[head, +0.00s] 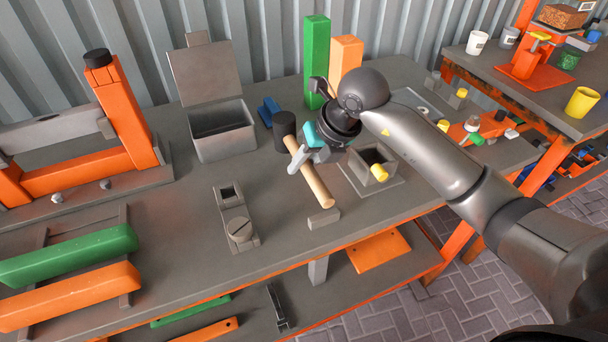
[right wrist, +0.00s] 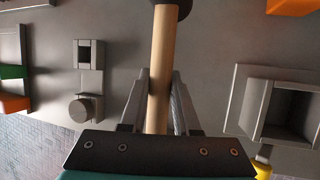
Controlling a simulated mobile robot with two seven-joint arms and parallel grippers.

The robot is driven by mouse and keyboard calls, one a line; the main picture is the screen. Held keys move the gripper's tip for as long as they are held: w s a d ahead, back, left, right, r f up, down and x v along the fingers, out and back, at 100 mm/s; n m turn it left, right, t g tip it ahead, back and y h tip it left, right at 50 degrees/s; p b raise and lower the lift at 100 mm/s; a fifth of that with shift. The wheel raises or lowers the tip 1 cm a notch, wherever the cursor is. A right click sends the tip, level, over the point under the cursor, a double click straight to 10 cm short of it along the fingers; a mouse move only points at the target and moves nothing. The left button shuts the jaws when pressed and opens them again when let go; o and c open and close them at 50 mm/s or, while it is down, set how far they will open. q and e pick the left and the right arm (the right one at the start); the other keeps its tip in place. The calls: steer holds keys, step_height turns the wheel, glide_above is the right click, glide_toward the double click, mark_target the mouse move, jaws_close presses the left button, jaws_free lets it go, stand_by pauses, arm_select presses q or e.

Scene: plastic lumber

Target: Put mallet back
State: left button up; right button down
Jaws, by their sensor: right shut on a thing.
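The mallet has a black head (head: 284,126) and a pale wooden handle (head: 316,186). My right gripper (head: 307,157) is shut on the handle, a little below the head. The right wrist view shows the handle (right wrist: 161,60) running between the fingers (right wrist: 159,105), with the black head only partly in view at the top edge. I cannot tell whether the mallet is clear of the bench top. My left gripper is not in view.
On the grey bench (head: 190,235) stand a lidded grey box (head: 225,142), a grey block with a square hole and round knob (head: 238,230), a grey open bin (head: 370,172), and upright green (head: 316,60) and orange (head: 345,55) boards. Bare bench lies left of the mallet.

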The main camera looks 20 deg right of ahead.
step_height(320, 180, down, 3)
steer(key=shift+r, duration=0.1)
steer(key=c, duration=0.6)
jaws_free()
steer(key=shift+c, duration=0.2)
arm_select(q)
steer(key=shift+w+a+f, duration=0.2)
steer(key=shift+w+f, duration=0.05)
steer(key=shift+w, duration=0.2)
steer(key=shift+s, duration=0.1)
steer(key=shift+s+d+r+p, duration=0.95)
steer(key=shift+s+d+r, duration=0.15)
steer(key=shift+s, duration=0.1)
arm_select(e)
steer(key=v, duration=1.2)
